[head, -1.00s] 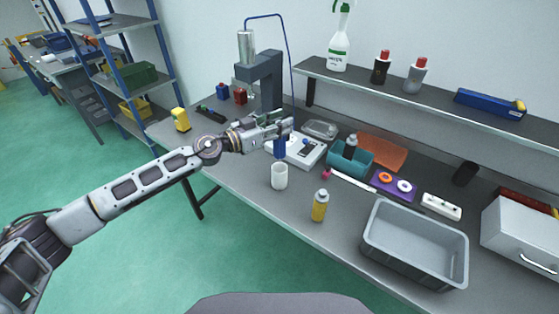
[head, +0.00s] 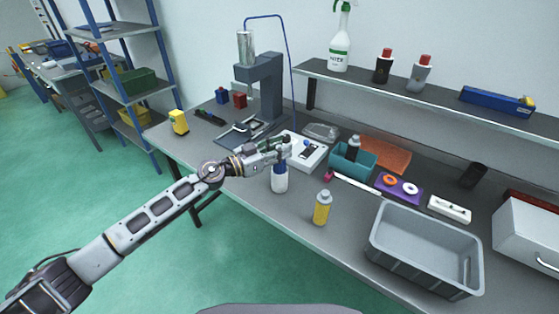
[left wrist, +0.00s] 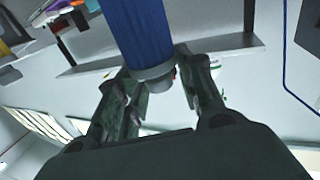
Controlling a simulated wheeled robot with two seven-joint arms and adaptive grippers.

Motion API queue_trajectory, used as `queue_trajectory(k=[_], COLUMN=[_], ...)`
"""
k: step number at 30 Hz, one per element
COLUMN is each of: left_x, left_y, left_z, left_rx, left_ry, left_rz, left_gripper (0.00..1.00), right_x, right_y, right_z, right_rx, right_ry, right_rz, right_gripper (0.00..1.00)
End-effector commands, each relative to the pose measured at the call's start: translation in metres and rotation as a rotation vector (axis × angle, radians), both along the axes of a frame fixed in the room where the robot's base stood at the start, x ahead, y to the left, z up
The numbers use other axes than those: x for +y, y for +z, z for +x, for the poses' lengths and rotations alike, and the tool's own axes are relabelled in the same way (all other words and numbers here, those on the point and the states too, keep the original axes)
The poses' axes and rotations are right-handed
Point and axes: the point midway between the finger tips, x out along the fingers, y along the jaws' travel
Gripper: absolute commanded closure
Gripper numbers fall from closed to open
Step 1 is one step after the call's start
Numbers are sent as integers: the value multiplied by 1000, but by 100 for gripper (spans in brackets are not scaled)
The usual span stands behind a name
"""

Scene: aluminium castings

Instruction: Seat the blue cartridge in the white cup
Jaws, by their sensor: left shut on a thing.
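The blue cartridge (head: 280,168) hangs upright below my left gripper (head: 285,146), which is shut on its upper end. The white cup (head: 279,183) stands on the grey bench directly under the cartridge. The cartridge's lower end is hidden at the cup's rim and looks to be inside it; how deep it sits I cannot tell. In the left wrist view the cartridge (left wrist: 143,35) shows large between the fingers, with a grey collar at the gripped end. The cup is not visible there. My right gripper is not in view.
A yellow bottle (head: 321,208) stands right of the cup. A white scale (head: 303,151) and a teal bin (head: 352,161) are behind. A dark press (head: 262,85) stands at the back. A grey tray (head: 424,250) is at right. Bench left of the cup is clear.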

Motion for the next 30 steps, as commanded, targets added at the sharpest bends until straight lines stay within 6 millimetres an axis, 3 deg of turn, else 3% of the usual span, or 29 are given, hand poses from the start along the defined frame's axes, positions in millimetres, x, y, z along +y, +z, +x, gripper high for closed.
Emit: queue_trajectory(k=[4,11,19,24,30], left_x=[0,0,-1,-1,0], left_y=[0,-1,-21,-35,-39], left_z=[0,0,-1,0,0], left_rx=[-1,0,2,1,1], left_ry=[0,-1,-1,0,-1], left_rz=[0,0,-2,-2,-1], left_gripper=[100,100,100,100,100], right_x=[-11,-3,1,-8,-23], right_y=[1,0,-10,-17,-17], right_z=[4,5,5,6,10], right_rx=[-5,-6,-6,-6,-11], right_ry=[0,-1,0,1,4], right_rz=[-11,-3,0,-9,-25], right_gripper=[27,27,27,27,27])
